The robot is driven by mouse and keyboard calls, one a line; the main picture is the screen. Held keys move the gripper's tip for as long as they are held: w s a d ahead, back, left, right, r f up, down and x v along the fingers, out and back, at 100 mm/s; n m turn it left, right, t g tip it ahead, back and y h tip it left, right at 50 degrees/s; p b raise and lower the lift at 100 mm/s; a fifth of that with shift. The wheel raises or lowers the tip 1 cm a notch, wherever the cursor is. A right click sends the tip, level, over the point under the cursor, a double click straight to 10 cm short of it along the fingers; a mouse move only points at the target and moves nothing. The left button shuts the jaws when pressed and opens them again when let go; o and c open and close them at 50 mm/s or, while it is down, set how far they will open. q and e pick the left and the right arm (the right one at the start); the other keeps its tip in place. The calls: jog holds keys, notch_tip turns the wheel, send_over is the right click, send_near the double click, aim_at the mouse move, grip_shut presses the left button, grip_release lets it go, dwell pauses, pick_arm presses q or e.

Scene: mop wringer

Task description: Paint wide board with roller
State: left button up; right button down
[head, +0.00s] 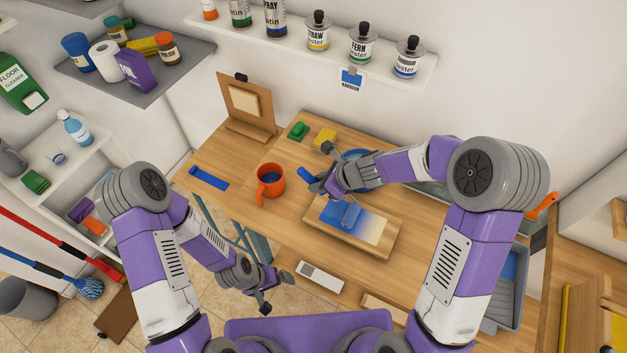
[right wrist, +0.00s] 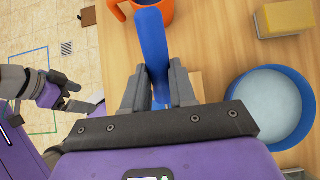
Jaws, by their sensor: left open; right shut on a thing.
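My right gripper (head: 322,187) is shut on the roller's handle. The blue handle (right wrist: 152,45) stands between its fingers in the right wrist view, where the roller head is hidden. My left gripper (head: 274,291) is open and empty, low in front of the table edge. It also shows in the right wrist view (right wrist: 68,96).
An orange mug (head: 270,181) with dark blue content stands left of the board. A blue bowl (right wrist: 272,108) is close beside my right gripper. A green block (head: 298,131), yellow sponge (head: 325,138) and upright panel (head: 245,104) are behind. A paint tray (head: 508,290) is right.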

jog(key=shift+s+d, duration=0.35)
jog(key=shift+d, duration=0.25)
jog(key=shift+s+d, duration=0.35)
jog(key=shift+d, duration=0.25)
jog(key=shift+s+d+f+b, duration=0.1)
jog(key=shift+s+d+b, duration=0.35)
jog(key=shift+d, duration=0.4)
jog(key=shift+s+d, duration=0.55)
jog(key=shift+d, duration=0.25)
jog(key=shift+s+d, duration=0.5)
jog(key=shift+d, duration=0.3)
jog(key=shift+s+d, duration=0.55)
jog(key=shift+d, duration=0.25)
notch_tip(320, 180, up, 6)
jog(key=p, duration=0.5)
jog(key=shift+p, duration=0.35)
